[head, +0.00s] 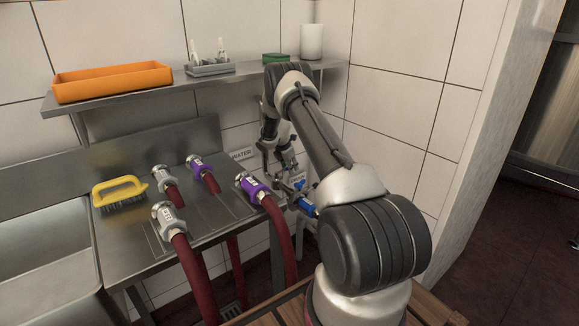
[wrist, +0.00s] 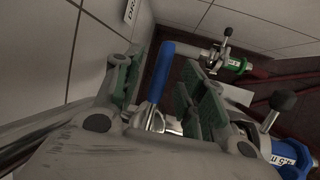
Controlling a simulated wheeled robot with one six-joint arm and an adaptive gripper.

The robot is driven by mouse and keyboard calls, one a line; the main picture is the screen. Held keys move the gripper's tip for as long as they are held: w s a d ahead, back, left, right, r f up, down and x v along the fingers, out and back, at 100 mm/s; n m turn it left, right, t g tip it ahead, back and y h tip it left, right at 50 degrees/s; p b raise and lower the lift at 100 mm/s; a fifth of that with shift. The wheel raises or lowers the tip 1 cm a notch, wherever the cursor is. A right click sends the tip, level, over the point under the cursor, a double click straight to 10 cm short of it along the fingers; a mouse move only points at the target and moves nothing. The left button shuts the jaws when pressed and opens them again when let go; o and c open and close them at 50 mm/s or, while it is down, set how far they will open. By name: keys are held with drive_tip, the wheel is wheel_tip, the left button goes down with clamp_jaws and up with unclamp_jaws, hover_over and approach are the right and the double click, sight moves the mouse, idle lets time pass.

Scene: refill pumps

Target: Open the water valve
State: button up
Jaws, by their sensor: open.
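A blue valve lever (wrist: 157,78) stands between the two fingers of my open gripper (wrist: 162,92) in the wrist view. Its lower end runs down to a metal fitting between the fingers. I cannot tell whether the pads touch it. In the head view my gripper (head: 284,158) points down beside the wall, near the WATER sign (head: 241,154) and behind the table's right edge. A blue part (head: 299,184) shows just below it. My arm hides part of the valve area in the head view.
A green-banded valve (wrist: 236,64) with a black-knobbed lever is beyond the fingers. A blue coupling (wrist: 292,152) is at lower right. The steel table (head: 113,232) holds hose ends with purple (head: 252,188) and grey collars and a yellow brush (head: 119,191). A shelf (head: 215,80) is above.

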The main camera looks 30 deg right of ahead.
clamp_jaws()
drive_tip(key=shift+s+m, duration=0.15)
drive_tip(key=shift+m, duration=0.15)
drive_tip(key=s+a+m+g, duration=0.1)
drive_tip(key=s+m+g, duration=0.1)
drive_tip(key=m, duration=0.3)
drive_tip(key=s+a+m+g, duration=0.2)
drive_tip(key=m, duration=0.2)
drive_tip(key=s+a+m+g+y, duration=0.1)
drive_tip(key=s+a+m+g, duration=0.1)
drive_tip(key=m, duration=0.3)
drive_tip(key=shift+s+m, duration=0.3)
drive_tip(key=shift+s+a+m+g+y, duration=0.1)
drive_tip(key=shift+a+m+g+y, duration=0.1)
drive_tip(key=shift+a+m, duration=0.3)
drive_tip(key=shift+s+a+m+g+y, duration=0.1)
drive_tip(key=shift+a+m+g, duration=0.1)
drive_tip(key=shift+m, duration=0.5)
